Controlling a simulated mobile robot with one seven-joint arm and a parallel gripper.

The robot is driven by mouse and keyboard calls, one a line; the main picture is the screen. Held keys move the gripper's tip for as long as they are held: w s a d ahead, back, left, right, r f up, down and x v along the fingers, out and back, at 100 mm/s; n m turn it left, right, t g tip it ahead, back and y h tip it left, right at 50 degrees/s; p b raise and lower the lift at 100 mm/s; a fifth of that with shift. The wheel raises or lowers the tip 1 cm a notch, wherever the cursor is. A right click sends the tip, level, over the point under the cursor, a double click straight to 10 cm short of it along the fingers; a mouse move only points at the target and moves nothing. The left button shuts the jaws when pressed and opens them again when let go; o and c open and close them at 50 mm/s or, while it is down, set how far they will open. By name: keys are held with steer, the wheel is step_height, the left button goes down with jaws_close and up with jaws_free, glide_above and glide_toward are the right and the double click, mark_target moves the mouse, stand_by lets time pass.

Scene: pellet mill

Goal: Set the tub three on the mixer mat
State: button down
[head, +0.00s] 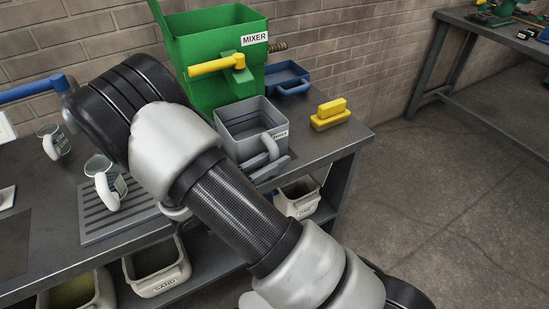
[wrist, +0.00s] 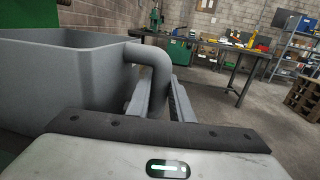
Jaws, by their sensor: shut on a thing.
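The grey, open-topped tub (head: 240,122) is upright in front of the green mixer (head: 222,85). Its front label is too small to read surely. My gripper (head: 268,153) is shut on the tub's handle, on the side towards me. In the wrist view the fingers (wrist: 158,98) lie on both sides of the handle, and the tub (wrist: 60,85) fills the left. A dark patch, apparently the mixer mat (head: 290,156), shows at the tub's right edge; the rest is hidden under the tub and gripper. I cannot tell whether the tub touches it.
A yellow block-like object (head: 330,116) stands right of the tub, and a blue tub (head: 288,78) behind it. Clear jugs (head: 105,185) stand at left, one on a grooved rack (head: 130,222). Bins (head: 157,270) sit on the shelf below. The bench's right edge is near.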

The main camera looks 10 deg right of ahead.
steer(key=shift+f, duration=0.1)
stand_by(0.4)
steer(key=shift+c, duration=1.5)
jaws_free()
steer(key=v, duration=0.9)
stand_by(0.6)
